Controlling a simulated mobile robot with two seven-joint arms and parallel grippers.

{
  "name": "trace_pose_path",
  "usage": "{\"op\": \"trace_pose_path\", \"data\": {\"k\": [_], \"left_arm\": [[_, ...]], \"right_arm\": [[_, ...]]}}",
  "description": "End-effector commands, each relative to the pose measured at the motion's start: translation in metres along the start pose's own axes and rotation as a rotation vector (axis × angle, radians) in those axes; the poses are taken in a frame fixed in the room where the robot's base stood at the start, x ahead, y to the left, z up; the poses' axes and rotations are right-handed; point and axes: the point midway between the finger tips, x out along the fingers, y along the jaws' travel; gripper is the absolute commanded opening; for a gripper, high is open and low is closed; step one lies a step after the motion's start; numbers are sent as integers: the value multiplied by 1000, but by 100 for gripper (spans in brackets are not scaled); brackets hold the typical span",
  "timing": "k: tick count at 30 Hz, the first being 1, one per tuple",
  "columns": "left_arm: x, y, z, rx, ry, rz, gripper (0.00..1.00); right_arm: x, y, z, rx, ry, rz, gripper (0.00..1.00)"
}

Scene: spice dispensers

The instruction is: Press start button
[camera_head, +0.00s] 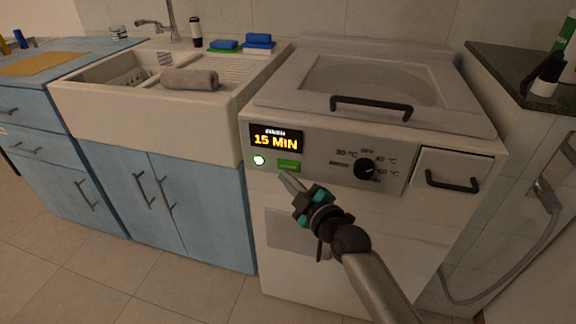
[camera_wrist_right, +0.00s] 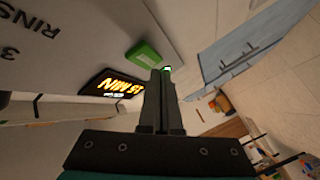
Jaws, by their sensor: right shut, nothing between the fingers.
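The start button appears to be the green rectangular button (camera_head: 288,166) on the front of the white washing machine (camera_head: 330,225). It also shows in the right wrist view (camera_wrist_right: 143,53). Above is a display (camera_head: 276,139) reading "15 MIN". My right gripper (camera_head: 286,180) is shut and empty, its tips just below the green button in the head view. I cannot tell whether they touch the panel. My left gripper is not in view.
A dial (camera_head: 365,169) and a drawer handle (camera_head: 452,182) are right of the button. The lid handle (camera_head: 371,106) juts out above. A sink (camera_head: 150,95) over blue cabinets (camera_head: 190,205) stands to the left. A dark counter (camera_head: 510,72) is at right. The floor in front is clear.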

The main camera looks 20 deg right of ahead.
Motion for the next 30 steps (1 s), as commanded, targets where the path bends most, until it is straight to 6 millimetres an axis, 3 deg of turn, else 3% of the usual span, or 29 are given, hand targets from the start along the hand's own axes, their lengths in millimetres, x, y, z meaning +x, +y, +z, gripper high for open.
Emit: {"op": "trace_pose_path", "data": {"k": [15,30], "left_arm": [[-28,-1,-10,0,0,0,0],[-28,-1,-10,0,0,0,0]], "right_arm": [[-32,-23,-25,2,1,-1,0],[-34,-25,-25,1,1,-1,0]]}}
